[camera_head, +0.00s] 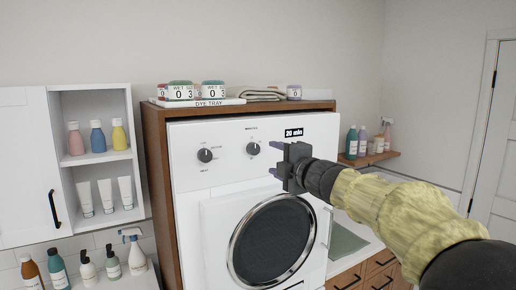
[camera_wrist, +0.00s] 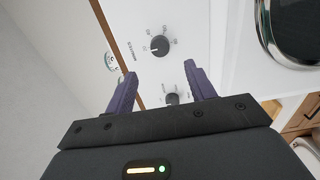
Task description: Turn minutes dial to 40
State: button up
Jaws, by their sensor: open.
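The machine's white front carries two black dials. The right one, the minutes dial (camera_head: 253,148), has a small label above it. The display (camera_head: 293,133) reads "20 min". The other dial (camera_head: 204,155) is further left. My gripper (camera_head: 277,158) is open and empty, just right of the minutes dial in the head view and in front of the panel. In the wrist view, which is turned sideways, the labelled minutes dial (camera_wrist: 159,46) lies beyond my finger tips. The other dial (camera_wrist: 172,98) is between my fingers (camera_wrist: 160,85), partly hidden.
The round door (camera_head: 271,243) is below the dials. A dye tray (camera_head: 205,102) with containers and a folded towel (camera_head: 258,94) sit on the wooden top. A shelf cabinet (camera_head: 92,115) stands left and a bottle shelf (camera_head: 370,158) right. The space before the panel is free.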

aim_at(255, 150)
jog(key=p+x, duration=0.3)
jog(key=x, duration=0.6)
jog(key=shift+w+a, duration=0.25)
jog(key=shift+w, duration=0.05)
jog(key=c, duration=1)
